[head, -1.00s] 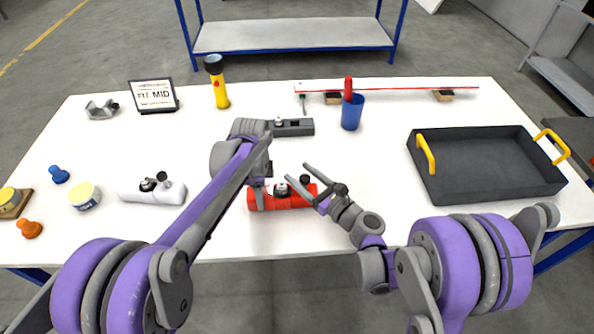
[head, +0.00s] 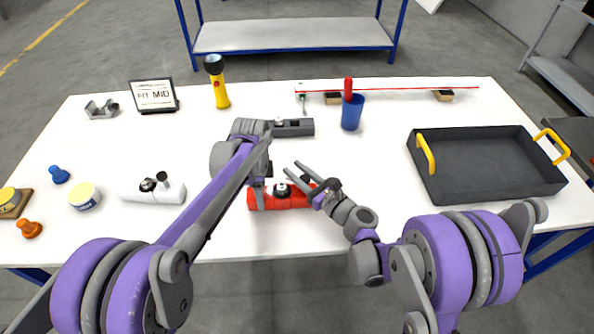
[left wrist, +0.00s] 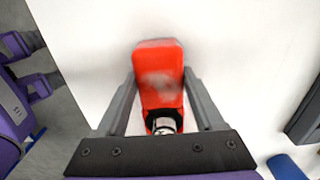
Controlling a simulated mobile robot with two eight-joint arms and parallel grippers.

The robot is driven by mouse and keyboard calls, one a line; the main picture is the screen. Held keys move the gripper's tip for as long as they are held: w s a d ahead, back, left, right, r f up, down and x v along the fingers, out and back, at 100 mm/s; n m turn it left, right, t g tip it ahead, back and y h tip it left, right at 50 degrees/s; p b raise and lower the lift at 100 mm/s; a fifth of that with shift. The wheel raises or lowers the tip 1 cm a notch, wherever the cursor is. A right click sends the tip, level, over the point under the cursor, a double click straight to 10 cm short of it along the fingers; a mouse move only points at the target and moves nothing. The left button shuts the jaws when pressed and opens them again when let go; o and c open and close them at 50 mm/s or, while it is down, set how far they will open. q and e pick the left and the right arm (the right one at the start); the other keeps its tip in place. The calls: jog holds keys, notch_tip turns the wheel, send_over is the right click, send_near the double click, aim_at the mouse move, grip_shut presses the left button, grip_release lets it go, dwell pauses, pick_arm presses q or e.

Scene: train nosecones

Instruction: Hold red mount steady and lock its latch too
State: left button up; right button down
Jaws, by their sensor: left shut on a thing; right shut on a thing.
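The red mount (head: 290,201) lies on the white table near its front edge, with a round silver-and-black fitting (head: 281,190) on top. My left gripper (head: 257,196) is shut across the mount's left part. In the left wrist view the red mount (left wrist: 158,75) sits between the two fingers of that gripper (left wrist: 160,82), one along each side. My right gripper (head: 292,169) reaches over the mount's right end from the front right. Its fingers straddle the black-knobbed latch (head: 306,179), which they mostly hide. The latch's exact position cannot be told.
A white mount (head: 152,192) lies to the left, and a grey mount (head: 292,127) lies just behind. A blue cup (head: 352,112), a yellow flashlight (head: 218,85) and a sign (head: 153,96) stand farther back. A dark tray (head: 490,165) fills the right side.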

jog(key=shift+y, duration=0.3)
jog(key=shift+s+a+n+g+y, duration=0.1)
jog(key=shift+n+g+y, duration=0.5)
jog(key=shift+n+g, duration=0.1)
jog(key=shift+s+a+n+g+y, duration=0.1)
jog(key=shift+n+g+y, duration=0.5)
jog(key=shift+g, duration=0.1)
jog(key=shift+s+a+n+g+y, duration=0.2)
jog(key=shift+n+g+y, duration=0.55)
jog(key=shift+g, duration=0.4)
jog(key=shift+s+a+n+g+y, duration=0.1)
jog(key=shift+s+n+g+y, duration=0.1)
jog(key=shift+n+g+y, duration=0.6)
jog(key=shift+g+h, duration=0.25)
jog(key=shift+g, duration=0.1)
jog(key=c, duration=0.5)
grip_release()
jog(key=shift+c, duration=0.2)
